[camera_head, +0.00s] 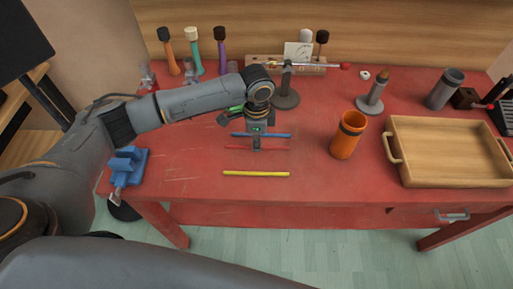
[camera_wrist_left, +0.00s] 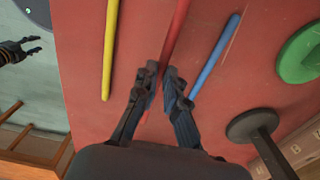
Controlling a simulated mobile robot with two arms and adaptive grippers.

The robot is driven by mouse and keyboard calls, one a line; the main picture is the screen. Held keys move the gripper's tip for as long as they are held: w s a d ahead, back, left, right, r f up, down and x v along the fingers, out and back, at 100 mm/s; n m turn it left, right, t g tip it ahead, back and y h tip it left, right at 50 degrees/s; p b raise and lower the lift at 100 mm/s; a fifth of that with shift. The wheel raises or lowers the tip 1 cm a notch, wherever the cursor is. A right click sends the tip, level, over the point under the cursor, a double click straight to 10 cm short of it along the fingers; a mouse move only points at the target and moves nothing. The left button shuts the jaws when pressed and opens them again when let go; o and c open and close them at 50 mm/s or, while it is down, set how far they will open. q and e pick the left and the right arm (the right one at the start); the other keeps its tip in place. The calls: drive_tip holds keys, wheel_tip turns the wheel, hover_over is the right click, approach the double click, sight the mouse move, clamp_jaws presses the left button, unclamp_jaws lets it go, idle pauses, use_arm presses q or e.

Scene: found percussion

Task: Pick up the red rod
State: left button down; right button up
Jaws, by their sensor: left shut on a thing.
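The red rod (camera_head: 279,149) lies across the red tabletop in the head view, hard to see against it. My left gripper (camera_head: 257,148) comes down over its middle. In the left wrist view the fingers (camera_wrist_left: 160,74) are shut on the red rod (camera_wrist_left: 179,30). I cannot tell whether it is clear of the table. The blue rod (camera_head: 275,136) lies just behind it and the yellow rod (camera_head: 256,174) in front, both apart from it. My right gripper (camera_wrist_left: 34,44) shows at the left edge of the left wrist view, its fingers apart and empty.
An orange cup (camera_head: 347,135) and a wooden tray (camera_head: 450,180) stand to the right. A blue vise (camera_head: 125,166) sits at the left edge. Dark round stands (camera_head: 286,101) and mallets (camera_head: 194,48) are behind. The front middle of the table is clear.

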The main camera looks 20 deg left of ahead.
use_arm(q)
drive_tip(key=s+d+r+b, duration=0.1)
drive_tip(key=s+d+r, duration=0.3)
drive_tip(key=s+r, duration=0.6)
drive_tip(key=s, duration=0.3)
drive_tip(key=shift+s, duration=0.25)
